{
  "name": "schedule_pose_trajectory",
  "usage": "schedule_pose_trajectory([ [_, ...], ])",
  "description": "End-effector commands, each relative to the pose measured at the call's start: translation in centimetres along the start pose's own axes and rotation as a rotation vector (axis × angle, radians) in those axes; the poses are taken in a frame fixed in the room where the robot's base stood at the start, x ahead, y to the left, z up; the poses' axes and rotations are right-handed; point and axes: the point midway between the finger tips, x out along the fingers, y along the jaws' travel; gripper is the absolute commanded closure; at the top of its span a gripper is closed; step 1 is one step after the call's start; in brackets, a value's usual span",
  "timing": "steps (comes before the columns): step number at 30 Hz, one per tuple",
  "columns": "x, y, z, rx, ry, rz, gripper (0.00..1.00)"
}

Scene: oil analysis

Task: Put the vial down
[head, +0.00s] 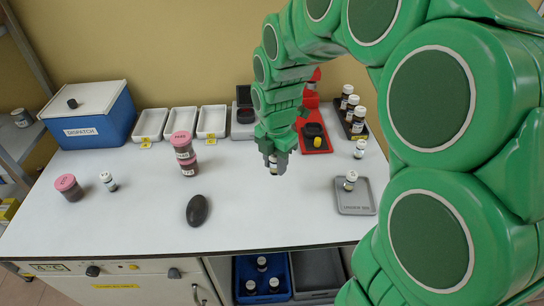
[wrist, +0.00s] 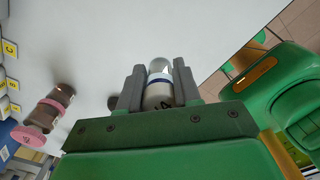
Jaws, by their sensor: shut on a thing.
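My gripper (head: 275,160) is shut on a small vial (head: 273,168) with a dark lower part and a pale label, held upright just below the fingertips over the middle of the white table. In the wrist view the vial (wrist: 159,90) sits between the two grey fingers of my gripper (wrist: 158,88), with a white label and a blue band showing. I cannot tell from these views whether its base touches the table (head: 240,215). The vial's top is hidden by the fingers in the head view.
A dark oval object (head: 197,210) and stacked pink-lidded jars (head: 182,145) are left. White bins (head: 212,121), a blue dispatch box (head: 95,120) and a red device (head: 315,135) stand behind. The front middle is clear.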

Motion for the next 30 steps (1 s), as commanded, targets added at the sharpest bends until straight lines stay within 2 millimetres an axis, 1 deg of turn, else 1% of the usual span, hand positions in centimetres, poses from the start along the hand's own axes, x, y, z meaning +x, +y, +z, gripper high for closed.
schedule_pose_trajectory([
  [3,-0.7,-0.9,-0.7,0.000,-0.001,0.004,0.97],
  [10,-1.1,-2.0,-1.4,0.000,0.000,0.000,0.97],
  [17,-1.2,-2.5,-1.6,0.001,0.001,0.000,0.97],
  [20,-1.3,-3.2,-1.3,0.004,0.003,-0.001,0.97],
  [23,-1.4,-4.6,-0.7,0.006,0.007,-0.003,0.97],
  [30,-1.6,-9.8,0.9,0.006,0.023,-0.008,0.97],
])
